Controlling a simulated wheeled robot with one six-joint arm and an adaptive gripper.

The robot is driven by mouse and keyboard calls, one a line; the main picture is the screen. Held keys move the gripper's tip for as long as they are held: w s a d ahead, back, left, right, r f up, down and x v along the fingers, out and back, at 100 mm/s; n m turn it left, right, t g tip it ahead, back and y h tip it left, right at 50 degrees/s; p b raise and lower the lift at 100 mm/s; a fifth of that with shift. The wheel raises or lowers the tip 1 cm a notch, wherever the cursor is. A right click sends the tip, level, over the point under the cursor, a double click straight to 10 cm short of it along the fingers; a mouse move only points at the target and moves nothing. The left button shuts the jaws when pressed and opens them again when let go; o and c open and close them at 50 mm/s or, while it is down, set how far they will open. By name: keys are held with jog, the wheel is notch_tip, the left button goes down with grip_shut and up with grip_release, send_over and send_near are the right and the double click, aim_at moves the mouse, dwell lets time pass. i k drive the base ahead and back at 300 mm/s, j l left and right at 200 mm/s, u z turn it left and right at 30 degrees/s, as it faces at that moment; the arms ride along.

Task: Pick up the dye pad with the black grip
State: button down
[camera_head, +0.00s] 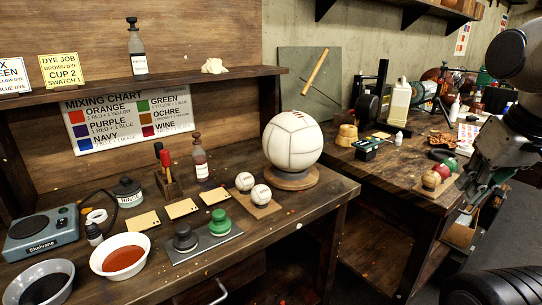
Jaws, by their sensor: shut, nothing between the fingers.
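Two dye pads stand on a grey tray (240,235) on the near workbench. The dye pad with the black grip (185,238) is the left one, upright. The dye pad with the green grip (219,223) stands just to its right. My gripper (462,208) is at the right side, hanging down from my arm, shut and empty. It is far to the right of the tray, and its tips are small and hard to make out.
White balls (261,194) sit right of the tray, with a large white ball (293,141) behind. A bowl of orange-brown dye (121,258) and a bowl of dark dye (42,287) are at the left. A wooden holder (169,186) with handles stands behind. A shelf (160,89) overhangs the bench.

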aim_at(185, 241)
jog(key=u, duration=1.6)
